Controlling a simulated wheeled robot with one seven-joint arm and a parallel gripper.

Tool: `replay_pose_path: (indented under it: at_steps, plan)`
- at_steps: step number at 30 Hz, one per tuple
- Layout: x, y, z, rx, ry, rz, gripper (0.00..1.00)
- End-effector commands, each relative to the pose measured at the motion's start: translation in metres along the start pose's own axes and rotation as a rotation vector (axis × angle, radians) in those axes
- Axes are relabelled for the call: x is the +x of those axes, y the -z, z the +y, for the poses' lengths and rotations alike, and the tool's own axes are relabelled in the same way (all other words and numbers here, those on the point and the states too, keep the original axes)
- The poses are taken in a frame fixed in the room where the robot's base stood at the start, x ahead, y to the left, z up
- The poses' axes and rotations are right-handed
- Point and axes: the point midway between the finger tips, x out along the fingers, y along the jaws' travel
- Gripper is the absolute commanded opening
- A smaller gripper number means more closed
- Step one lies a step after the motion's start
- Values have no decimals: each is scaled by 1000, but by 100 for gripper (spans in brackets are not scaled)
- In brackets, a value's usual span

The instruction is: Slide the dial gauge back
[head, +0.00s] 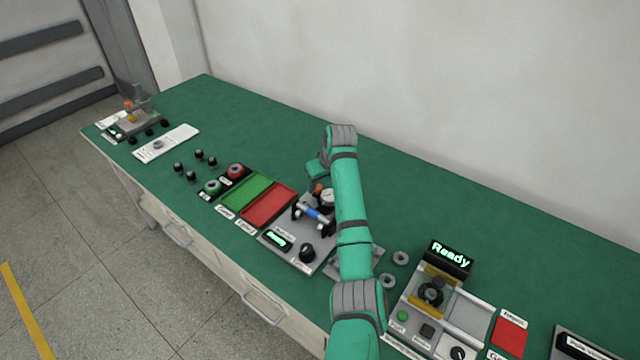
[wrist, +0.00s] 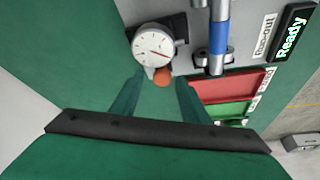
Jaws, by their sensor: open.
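The dial gauge (wrist: 153,41) has a round white face with a red needle and sits on a dark mount at the top of the wrist view. It also shows in the head view (head: 328,197), partly hidden by my arm. An orange-brown knob (wrist: 162,76) is at the gauge's lower edge. My gripper (wrist: 160,80) is open, its two green fingers pointing at the gauge with the knob between their tips. I cannot tell whether they touch it. Beside the gauge, a shaft with a blue sleeve (wrist: 219,38) lies across the grey fixture (head: 294,255).
A station with a "Ready" display (head: 450,256) stands right. The bench behind the fixture is clear.

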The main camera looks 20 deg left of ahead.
Motion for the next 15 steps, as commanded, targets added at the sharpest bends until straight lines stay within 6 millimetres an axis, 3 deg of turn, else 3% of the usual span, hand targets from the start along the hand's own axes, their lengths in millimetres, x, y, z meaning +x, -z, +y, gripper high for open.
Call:
replay_pose_path:
  at_steps: [15]
  plan:
    - [-84, 0, 0, -1, -2, 3, 41]
